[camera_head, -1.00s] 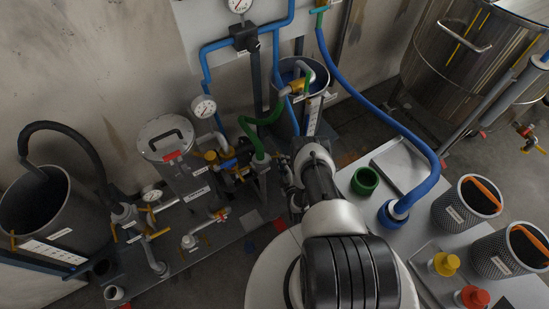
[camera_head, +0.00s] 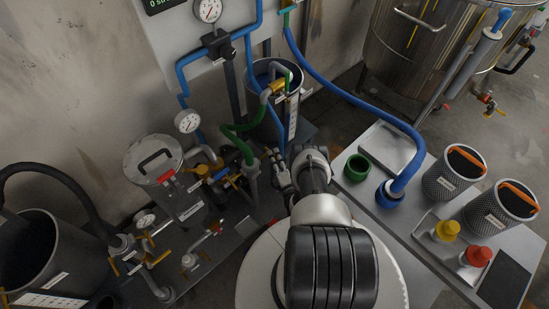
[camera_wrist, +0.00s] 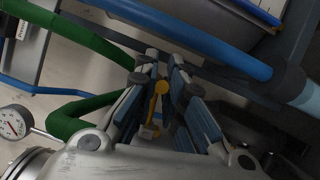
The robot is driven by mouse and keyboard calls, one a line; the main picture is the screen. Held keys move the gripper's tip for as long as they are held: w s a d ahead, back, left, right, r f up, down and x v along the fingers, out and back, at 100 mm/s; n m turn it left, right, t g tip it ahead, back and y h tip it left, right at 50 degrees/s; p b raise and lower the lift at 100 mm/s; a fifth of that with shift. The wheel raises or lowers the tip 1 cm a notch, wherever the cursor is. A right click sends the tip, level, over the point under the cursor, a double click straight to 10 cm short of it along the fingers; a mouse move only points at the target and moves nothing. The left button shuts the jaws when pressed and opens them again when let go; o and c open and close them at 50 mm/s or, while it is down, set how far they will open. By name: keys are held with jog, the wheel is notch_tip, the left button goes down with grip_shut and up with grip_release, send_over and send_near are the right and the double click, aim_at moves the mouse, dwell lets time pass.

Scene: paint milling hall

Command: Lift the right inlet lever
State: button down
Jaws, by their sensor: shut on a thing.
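A yellow lever (camera_wrist: 159,100) with a rounded end shows between the fingers of my gripper (camera_wrist: 161,78) in the wrist view. My gripper is shut on this lever; the fingers hide part of it. In the head view my gripper (camera_head: 281,176) is beside the pipework, right of the green hose (camera_head: 240,137). The lever in its grip cannot be made out there. Other yellow handles (camera_head: 202,172) are on the pipe fittings to the left. How far the held lever is raised I cannot tell.
A lidded steel vessel (camera_head: 152,158) and a pressure gauge (camera_head: 188,121) stand left of my gripper. Blue pipe (camera_wrist: 190,37) and green hose (camera_wrist: 85,112) run close to the fingers. A bench at right carries a green cup (camera_head: 357,168) and mesh baskets (camera_head: 453,180).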

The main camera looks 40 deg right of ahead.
jog(key=shift+r, duration=0.15)
dwell(0.4)
jog(key=c, duration=1.7)
grip_release()
jog(key=shift+o, duration=0.2)
